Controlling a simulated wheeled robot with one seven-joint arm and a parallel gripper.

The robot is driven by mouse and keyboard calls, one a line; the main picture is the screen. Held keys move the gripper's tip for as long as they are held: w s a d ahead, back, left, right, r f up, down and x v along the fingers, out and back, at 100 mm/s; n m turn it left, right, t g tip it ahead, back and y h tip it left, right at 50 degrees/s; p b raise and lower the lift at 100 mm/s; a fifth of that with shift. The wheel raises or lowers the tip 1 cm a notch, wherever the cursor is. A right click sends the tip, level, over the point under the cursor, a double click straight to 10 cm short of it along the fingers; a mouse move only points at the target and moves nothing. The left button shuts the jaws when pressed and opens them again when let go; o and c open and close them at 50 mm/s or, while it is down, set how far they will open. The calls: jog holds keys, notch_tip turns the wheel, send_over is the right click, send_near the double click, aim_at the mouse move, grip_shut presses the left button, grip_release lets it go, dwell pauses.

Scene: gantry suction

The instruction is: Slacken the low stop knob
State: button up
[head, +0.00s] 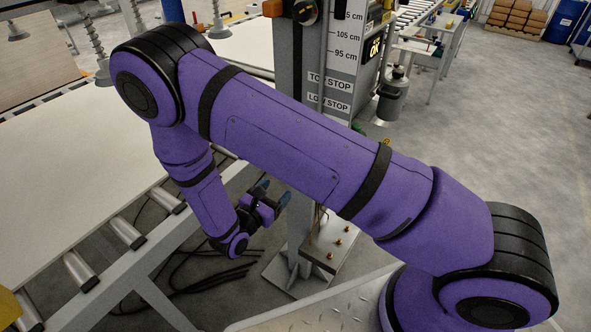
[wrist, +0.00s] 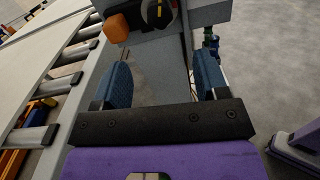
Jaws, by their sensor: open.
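The LOW STOP label (head: 328,104) shows on the grey column (head: 315,45) in the head view, below the TOP STOP label (head: 329,82). I cannot make out the low stop knob for certain; my purple arm hides the column just below that label. A small green part (head: 359,127) shows at the arm's upper edge, right of the column. My gripper (head: 273,193) is open and empty, low beside the column on its left. In the wrist view its blue fingers (wrist: 162,76) stand apart, with the column between and beyond them.
A black round dial with a bright mark (head: 304,12) and an orange block (head: 272,8) sit high on the column; the wrist view shows them at the top. A roller conveyor (head: 127,232) with pale sheets lies left. A bolted base plate (head: 335,245) and dark cables (head: 195,275) are below.

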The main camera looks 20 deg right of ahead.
jog(key=x, duration=1)
jog(key=shift+w+d, duration=0.25)
jog(key=shift+d, duration=0.05)
jog(key=c, duration=0.9)
jog(key=shift+n, duration=3)
